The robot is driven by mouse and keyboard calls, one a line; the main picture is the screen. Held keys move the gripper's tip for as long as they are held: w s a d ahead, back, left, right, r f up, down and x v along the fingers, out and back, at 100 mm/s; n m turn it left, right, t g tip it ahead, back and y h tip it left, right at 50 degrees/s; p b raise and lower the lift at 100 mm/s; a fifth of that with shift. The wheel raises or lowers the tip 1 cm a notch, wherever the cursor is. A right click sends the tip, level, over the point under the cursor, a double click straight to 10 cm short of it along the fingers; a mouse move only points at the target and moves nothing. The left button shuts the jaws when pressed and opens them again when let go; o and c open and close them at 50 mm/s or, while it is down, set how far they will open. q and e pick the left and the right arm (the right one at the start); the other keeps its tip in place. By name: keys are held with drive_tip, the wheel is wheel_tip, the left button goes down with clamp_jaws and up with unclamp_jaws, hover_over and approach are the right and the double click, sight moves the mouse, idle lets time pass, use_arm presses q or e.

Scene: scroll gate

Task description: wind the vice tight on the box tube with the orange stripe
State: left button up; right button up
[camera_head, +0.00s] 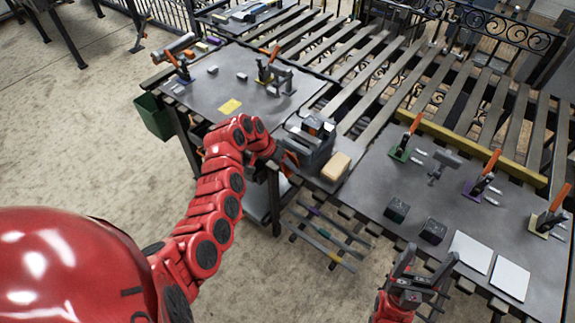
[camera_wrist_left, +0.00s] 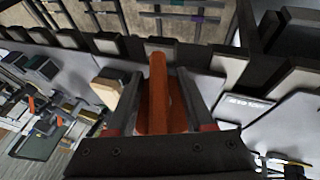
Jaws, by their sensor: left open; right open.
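A grey vice-like block (camera_head: 310,145) stands at the near edge of the slatted bench. An orange handle (camera_head: 290,160) shows low on its left side. My left gripper (camera_head: 274,152) is at that handle, partly hidden in the head view. In the left wrist view, my open left gripper (camera_wrist_left: 160,108) has its fingers on either side of the orange handle (camera_wrist_left: 157,75); contact cannot be told. My right gripper (camera_head: 427,260) is open and empty before the right worktable. Several bars with coloured bands (camera_head: 325,235) hang below the bench. I cannot make out which is orange-striped.
A tan block (camera_head: 337,166) lies right of the grey block. The right worktable (camera_head: 465,215) holds orange-handled clamps, dark cubes (camera_head: 397,209) and white plates (camera_head: 470,250). The left worktable (camera_head: 215,95) carries more clamps. A green bin (camera_head: 155,117) hangs at its left.

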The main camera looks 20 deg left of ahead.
use_arm(q)
drive_tip(key=shift+f, duration=0.1)
clamp_jaws()
drive_tip(key=shift+d+y, duration=0.1)
drive_tip(key=shift+y, duration=0.2)
idle(0.4)
